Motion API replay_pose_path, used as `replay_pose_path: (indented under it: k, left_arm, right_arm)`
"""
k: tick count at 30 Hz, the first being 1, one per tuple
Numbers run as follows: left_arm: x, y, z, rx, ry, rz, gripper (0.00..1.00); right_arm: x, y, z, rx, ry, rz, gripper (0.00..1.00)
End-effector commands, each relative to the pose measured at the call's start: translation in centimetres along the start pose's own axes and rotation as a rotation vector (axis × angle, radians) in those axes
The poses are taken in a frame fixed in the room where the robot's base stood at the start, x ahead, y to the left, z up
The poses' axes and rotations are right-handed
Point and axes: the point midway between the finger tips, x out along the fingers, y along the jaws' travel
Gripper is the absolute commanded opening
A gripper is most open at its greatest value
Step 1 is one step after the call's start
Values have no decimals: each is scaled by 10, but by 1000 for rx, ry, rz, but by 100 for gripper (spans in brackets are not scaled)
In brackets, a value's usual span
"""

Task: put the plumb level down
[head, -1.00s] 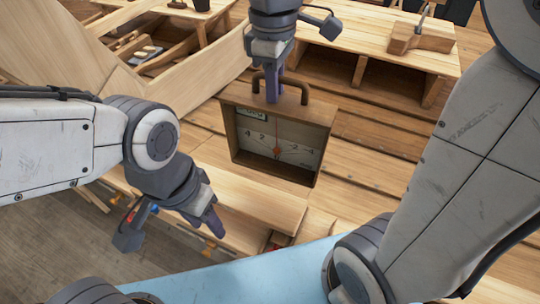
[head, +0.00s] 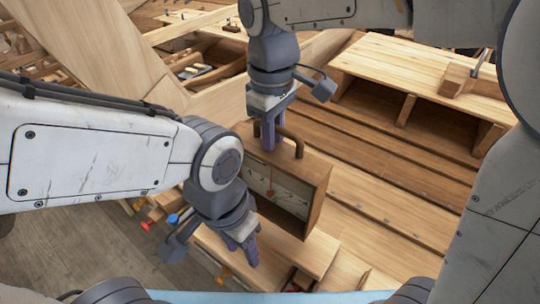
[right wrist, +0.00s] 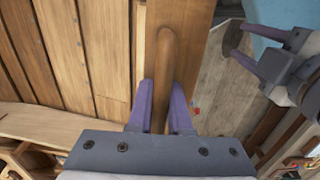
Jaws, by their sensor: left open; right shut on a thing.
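The plumb level (head: 317,193) is a wooden box with a pale dial, a red needle and a brown arched handle on top. In the head view it stands upright, turned at an angle. My right gripper (head: 268,142) comes down from above and is shut on the handle. The right wrist view shows the handle (right wrist: 165,60) between the purple fingers. My left gripper (head: 242,250) is open and empty, below and left of the level in the head view. I cannot tell whether the level's underside touches the planks; its lower left is partly behind my left arm.
Stepped hull planks (head: 400,205) spread to the right of the level, mostly bare. A wooden bench with open compartments (head: 420,75) stands behind, with a wooden block (head: 460,80) on it. Red and blue knobs (head: 173,218) show near my left wrist. A light blue surface lies at the front edge.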

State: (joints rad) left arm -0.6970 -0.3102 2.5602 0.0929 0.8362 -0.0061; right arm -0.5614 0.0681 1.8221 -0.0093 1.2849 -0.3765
Motion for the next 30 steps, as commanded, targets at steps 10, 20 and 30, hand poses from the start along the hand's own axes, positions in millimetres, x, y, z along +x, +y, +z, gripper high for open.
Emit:
replay_pose_path:
  k: [10, 20, 30]
  left_arm:
    - [29, -2, 1, -4, 0, 0, 47]
    - [41, -3, 2, -8, 0, 0, 47]
    - [45, -3, 2, -8, 0, 0, 47]
  right_arm:
    - [30, -4, -5, -2, 1, 1, 0]
    - [41, -4, -6, -2, 1, 1, 0]
    - [49, -3, -6, -2, 1, 0, 0]
